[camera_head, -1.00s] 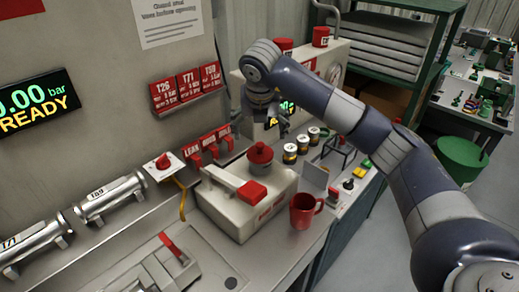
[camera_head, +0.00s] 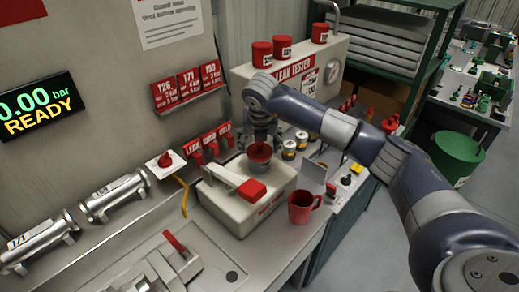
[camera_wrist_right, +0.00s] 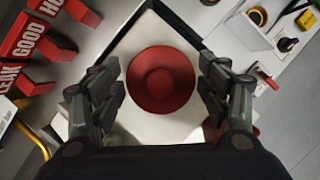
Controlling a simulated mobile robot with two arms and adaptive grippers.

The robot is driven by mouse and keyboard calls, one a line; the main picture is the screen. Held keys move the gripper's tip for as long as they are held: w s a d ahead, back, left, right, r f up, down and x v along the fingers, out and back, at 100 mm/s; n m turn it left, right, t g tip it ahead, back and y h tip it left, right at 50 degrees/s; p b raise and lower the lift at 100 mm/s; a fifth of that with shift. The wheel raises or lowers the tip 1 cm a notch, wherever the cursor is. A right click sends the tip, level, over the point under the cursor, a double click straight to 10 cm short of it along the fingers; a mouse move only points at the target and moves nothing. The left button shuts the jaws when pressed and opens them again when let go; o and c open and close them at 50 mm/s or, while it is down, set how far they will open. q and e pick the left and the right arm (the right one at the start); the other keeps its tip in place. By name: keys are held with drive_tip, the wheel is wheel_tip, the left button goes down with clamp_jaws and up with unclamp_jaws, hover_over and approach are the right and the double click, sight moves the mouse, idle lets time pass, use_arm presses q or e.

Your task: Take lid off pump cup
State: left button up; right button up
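The round red lid (camera_head: 260,152) sits on the pump cup (camera_head: 258,166) at the back of a cream pump housing. In the right wrist view the lid (camera_wrist_right: 160,80) is seen from above, with a raised round knob in its middle. My right gripper (camera_head: 261,143) is directly above the lid, pointing down. In the wrist view its two fingers (camera_wrist_right: 162,88) are apart, one on each side of the lid, with visible gaps to it. The cup's body is mostly hidden beneath the lid. My left gripper is not in view.
The cream pump housing (camera_head: 233,212) has a red-ended handle. A red mug (camera_head: 300,208) stands right of it. Small canisters (camera_head: 289,149) stand to the right. A leak tester (camera_head: 300,75) is at the back.

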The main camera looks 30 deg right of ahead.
drive_tip(key=shift+c, duration=1)
